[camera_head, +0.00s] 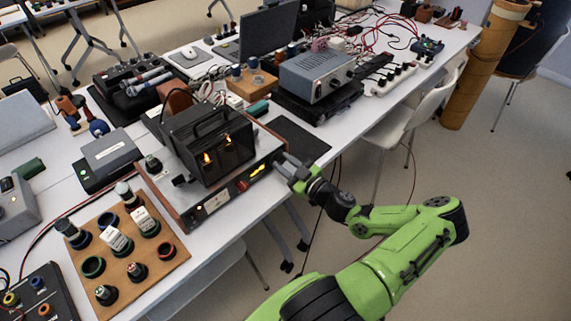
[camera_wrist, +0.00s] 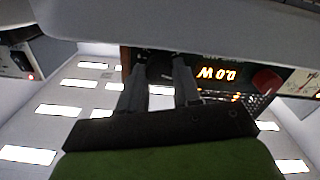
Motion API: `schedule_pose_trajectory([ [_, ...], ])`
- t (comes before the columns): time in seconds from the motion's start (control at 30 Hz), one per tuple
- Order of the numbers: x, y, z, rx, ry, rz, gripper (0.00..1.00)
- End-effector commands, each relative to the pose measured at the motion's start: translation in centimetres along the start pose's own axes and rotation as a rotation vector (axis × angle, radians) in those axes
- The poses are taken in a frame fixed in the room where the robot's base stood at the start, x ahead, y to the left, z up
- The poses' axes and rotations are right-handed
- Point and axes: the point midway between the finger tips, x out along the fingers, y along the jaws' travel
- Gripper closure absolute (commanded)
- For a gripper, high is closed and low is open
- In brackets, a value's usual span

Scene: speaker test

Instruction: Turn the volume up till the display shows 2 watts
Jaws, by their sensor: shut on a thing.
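The amplifier (camera_head: 208,128) is a dark caged box with glowing tubes, on a base with wooden sides at the table's front edge. Its front panel has a small orange-lit display (camera_head: 257,170). In the wrist view the display (camera_wrist: 216,75) appears upside down and seems to read 0.0 W. My gripper (camera_head: 281,165) reaches the right end of the front panel from the right. In the wrist view its fingers (camera_wrist: 160,72) are shut on a dark round volume knob (camera_wrist: 160,64), one finger on each side. The knob is mostly hidden by the fingers in the head view.
A red round part (camera_wrist: 266,82) sits beside the display. A wooden board with terminals (camera_head: 175,270) lies left of the amplifier. A white chair (camera_head: 415,118) stands at the table's right side.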

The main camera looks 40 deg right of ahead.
Motion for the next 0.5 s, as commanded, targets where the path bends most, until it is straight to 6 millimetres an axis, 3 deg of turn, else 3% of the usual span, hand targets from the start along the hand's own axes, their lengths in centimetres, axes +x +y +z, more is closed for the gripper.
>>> schedule_pose_trajectory([
  [0.5,0.03,0.03,-0.03,0.417,-0.001,-0.001,0.98],
])
